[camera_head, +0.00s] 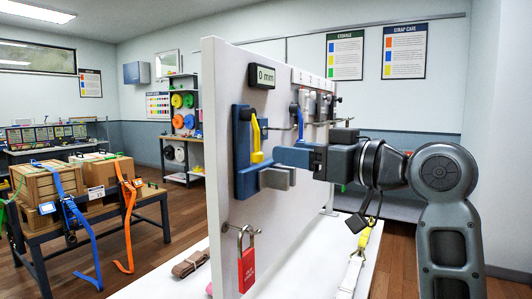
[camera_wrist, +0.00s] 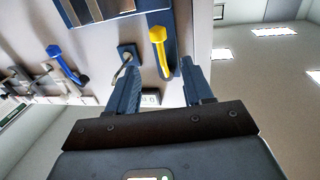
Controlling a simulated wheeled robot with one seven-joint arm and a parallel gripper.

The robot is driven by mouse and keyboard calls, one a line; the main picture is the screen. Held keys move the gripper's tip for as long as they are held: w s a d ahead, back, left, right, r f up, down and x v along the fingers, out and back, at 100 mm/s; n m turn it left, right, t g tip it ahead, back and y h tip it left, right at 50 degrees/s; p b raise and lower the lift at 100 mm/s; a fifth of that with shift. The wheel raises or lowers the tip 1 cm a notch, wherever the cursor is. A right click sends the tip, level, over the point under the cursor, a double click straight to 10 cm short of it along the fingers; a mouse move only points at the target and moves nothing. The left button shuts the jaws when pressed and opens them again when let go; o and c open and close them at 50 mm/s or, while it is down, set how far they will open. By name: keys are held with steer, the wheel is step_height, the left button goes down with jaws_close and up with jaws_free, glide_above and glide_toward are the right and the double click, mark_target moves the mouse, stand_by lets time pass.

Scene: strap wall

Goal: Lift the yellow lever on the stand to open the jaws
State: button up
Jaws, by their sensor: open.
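Grey jaws (camera_head: 278,178) stick out at the stand's lower right. My gripper (camera_head: 279,155) is at the panel face, just right of the lever's lower end. In the wrist view the yellow lever (camera_wrist: 158,42) appears ahead of the gap between the open fingers of my gripper (camera_wrist: 160,76). I cannot tell whether a finger touches it. The fingers hold nothing.
A display (camera_head: 262,76) reading 0 mm is above the stand. A red padlock (camera_head: 247,262) hangs below. A blue lever (camera_wrist: 62,62) and metal fittings sit further along the panel. A table (camera_head: 130,199) with strapped crates stands at left.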

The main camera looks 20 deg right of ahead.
steer(key=x, duration=0.7)
steer(key=shift+p, duration=0.45)
steer(key=shift+w+a, duration=0.1)
steer(key=shift+c, duration=0.5)
jaws_close()
